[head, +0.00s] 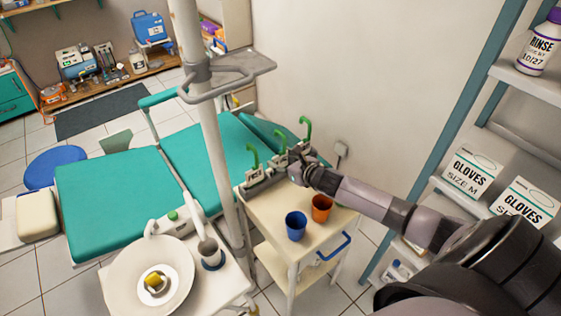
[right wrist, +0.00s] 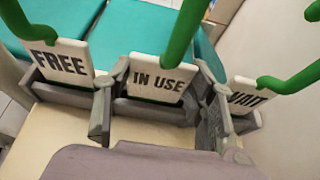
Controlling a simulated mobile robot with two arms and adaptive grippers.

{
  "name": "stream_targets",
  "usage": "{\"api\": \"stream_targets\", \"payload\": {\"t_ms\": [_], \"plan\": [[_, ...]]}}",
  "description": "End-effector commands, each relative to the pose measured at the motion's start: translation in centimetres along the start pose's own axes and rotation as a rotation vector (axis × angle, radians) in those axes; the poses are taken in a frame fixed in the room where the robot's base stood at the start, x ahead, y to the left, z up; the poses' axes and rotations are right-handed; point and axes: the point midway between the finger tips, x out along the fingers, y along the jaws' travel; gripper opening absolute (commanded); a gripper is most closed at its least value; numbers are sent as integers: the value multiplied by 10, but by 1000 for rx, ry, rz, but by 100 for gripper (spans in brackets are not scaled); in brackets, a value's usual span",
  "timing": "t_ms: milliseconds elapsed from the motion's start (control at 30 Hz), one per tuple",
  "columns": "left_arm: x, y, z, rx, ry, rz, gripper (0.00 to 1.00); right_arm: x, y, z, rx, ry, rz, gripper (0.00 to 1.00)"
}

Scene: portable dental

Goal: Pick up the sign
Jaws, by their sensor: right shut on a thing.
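Three white signs with green hooked handles stand in grey holders on the cream cart. The FREE sign (right wrist: 60,62) is at left, the IN USE sign (right wrist: 157,84) in the middle and the WAIT sign (right wrist: 246,102) at right in the right wrist view. In the head view, the signs' green hooks rise at the cart's far end. My right gripper (head: 293,167) is there; its fingers (right wrist: 157,112) stand on either side of the IN USE sign and are shut on it. The sign's lower edge is in its grey holder. My left gripper is out of view.
The cream cart (head: 263,216) also bears a blue cup (head: 296,225) and an orange cup (head: 321,208). A pale pole (head: 218,150) stands left of it, before a teal dental chair (head: 110,193). A shelf with glove boxes (head: 470,172) is at right.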

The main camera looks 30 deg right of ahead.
Motion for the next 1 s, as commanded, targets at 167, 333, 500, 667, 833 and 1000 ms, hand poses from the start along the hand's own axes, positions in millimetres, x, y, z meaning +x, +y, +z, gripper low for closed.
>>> {"api": "stream_targets", "payload": {"t_ms": [167, 333, 500, 667, 833, 1000], "plan": [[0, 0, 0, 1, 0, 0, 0, 0, 0, 2, -1, -1, 0, 23], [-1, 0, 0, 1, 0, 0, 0, -4, 0, 12, -2, -2, 1, 23], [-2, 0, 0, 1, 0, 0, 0, -14, -1, 37, -5, -4, 1, 23], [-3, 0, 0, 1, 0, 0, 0, -30, -1, 75, -9, -5, 1, 23], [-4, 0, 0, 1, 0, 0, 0, -50, -1, 122, -7, -6, 0, 23], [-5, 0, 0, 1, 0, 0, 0, -65, 0, 158, -4, -5, 0, 23]]}}
